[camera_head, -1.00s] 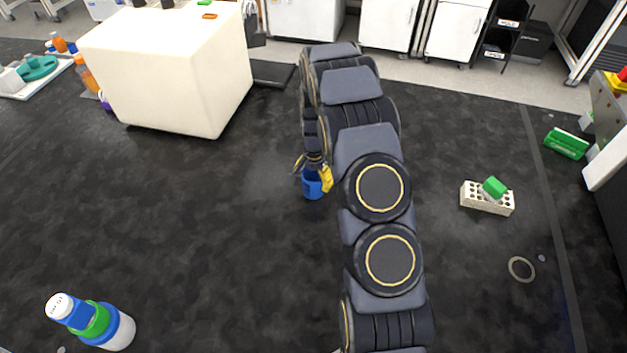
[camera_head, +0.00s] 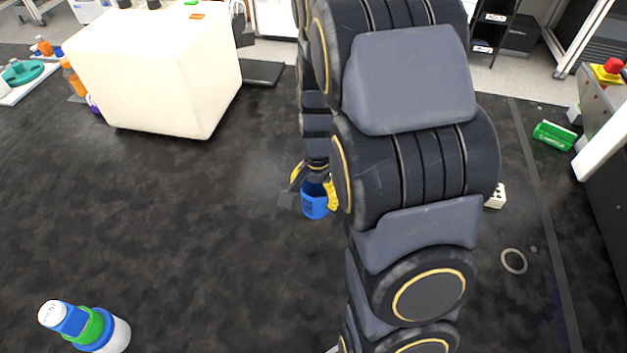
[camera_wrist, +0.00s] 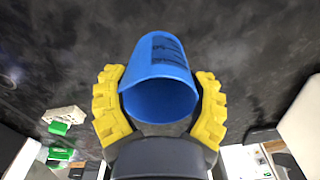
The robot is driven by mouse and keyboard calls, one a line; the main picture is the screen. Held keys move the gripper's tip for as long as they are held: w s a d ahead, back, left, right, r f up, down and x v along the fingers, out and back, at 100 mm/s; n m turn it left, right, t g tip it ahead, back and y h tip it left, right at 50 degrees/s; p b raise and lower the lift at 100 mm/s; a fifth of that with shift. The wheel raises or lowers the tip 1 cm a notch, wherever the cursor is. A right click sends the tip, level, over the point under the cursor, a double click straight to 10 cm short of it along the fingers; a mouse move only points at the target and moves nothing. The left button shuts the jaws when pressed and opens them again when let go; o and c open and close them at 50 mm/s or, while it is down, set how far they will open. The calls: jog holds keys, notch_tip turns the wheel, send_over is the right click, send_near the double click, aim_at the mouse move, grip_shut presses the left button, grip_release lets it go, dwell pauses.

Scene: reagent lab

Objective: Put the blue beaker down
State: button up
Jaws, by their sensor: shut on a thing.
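The blue beaker (camera_head: 314,204) is in my gripper (camera_head: 316,189), near the middle of the head view, above or at the dark surface; I cannot tell whether it touches it. In the wrist view the beaker (camera_wrist: 162,75) shows dark markings on its side and its open mouth towards the camera. The yellow fingers of my gripper (camera_wrist: 160,103) stand on either side of it, shut on it. My arm hides part of the gripper and the area to its right in the head view.
A large white block (camera_head: 150,75) stands at the back left. A white, green and blue bottle (camera_head: 88,327) is at the front left. A pale perforated block (camera_head: 496,196) is partly hidden behind my arm. A ring (camera_head: 513,261) lies at right. The dark surface left of the beaker is clear.

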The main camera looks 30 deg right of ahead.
jog(key=s+d+m, duration=0.2)
jog(key=s+d, duration=0.4)
jog(key=d, duration=0.1)
jog(key=shift+m, duration=0.3)
jog(key=w+d+f, duration=0.4)
jog(key=w, duration=0.1)
jog(key=w+d+f, duration=0.4)
jog(key=d+f, duration=0.1)
jog(key=shift+w+d+f, duration=0.1)
jog(key=shift+w+d, duration=0.1)
jog(key=shift+w, duration=0.15)
jog(key=shift+w+f, duration=0.15)
jog(key=shift+f, duration=1.45)
jog(key=shift+f, duration=0.15)
jog(key=o, duration=1.2)
jog(key=shift+o, duration=0.2)
